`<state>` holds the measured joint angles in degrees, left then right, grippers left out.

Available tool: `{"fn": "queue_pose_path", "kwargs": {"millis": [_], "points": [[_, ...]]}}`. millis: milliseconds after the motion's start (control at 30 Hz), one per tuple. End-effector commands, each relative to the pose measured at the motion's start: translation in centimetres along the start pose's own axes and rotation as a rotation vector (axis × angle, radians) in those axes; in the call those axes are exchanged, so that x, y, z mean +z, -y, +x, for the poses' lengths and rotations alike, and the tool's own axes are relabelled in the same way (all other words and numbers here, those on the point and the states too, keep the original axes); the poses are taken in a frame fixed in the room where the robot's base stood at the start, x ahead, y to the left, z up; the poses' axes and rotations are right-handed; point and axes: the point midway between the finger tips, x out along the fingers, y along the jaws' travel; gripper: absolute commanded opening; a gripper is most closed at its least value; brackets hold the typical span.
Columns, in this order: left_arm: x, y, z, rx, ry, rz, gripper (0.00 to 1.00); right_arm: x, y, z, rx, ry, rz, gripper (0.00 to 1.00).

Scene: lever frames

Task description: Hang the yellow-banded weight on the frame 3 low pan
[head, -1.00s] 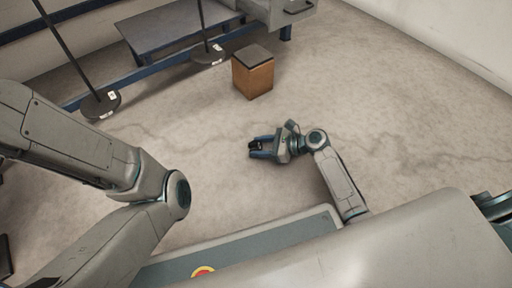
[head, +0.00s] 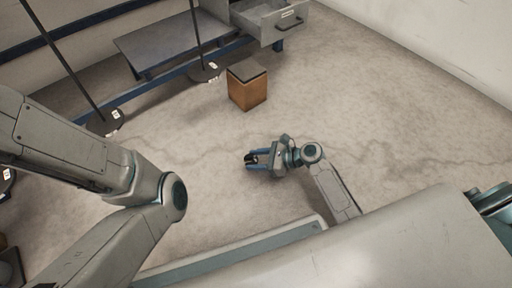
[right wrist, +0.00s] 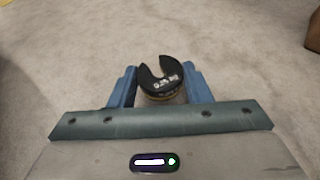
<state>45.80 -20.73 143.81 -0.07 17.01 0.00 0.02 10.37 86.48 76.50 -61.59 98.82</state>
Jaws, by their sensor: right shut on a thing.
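My right gripper (head: 251,160) is shut on a black slotted weight (head: 253,158), held out over the floor. In the right wrist view the weight (right wrist: 160,80) sits between the blue fingers of the gripper (right wrist: 162,88). Its top has a slot and white markings too blurred to read, and a dull yellowish rim shows beneath.
A brown box with a dark top (head: 248,87) stands on the floor ahead. Behind it are a low grey table (head: 170,42) with blue legs and a grey drawer unit (head: 280,22). The floor at right is clear.

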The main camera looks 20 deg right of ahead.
Motion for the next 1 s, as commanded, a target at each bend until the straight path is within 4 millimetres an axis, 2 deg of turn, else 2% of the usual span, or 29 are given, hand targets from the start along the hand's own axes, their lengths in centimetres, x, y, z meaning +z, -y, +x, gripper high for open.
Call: {"fn": "queue_pose_path", "kwargs": {"millis": [33, 200, 400, 500, 700, 1000], "points": [[0.8, -0.5, 1.6, 0.000, -0.001, 0.001, 0.15, 0.9, -1.4, -0.6, 0.002, 0.002, 0.003, 0.18], [2.1, -1.2, 4.0, 0.001, -0.004, 0.003, 0.15, 0.9, -5.8, -1.6, 0.001, 0.001, 0.004, 0.18], [3.0, -1.8, 5.9, 0.002, -0.009, 0.005, 0.15, 0.7, -9.9, -2.4, 0.000, 0.002, 0.002, 0.18], [3.1, -1.9, 6.3, 0.002, -0.015, 0.005, 0.15, 0.6, -11.2, -2.5, 0.000, 0.002, 0.001, 0.18], [3.2, -2.1, 7.1, 0.002, -0.035, 0.004, 0.15, 0.8, -12.3, -2.9, -0.002, 0.002, -0.002, 0.18], [4.0, -2.5, 8.6, 0.002, -0.034, 0.004, 0.15, 2.2, -12.4, -3.5, -0.002, 0.003, -0.003, 0.18]]}}
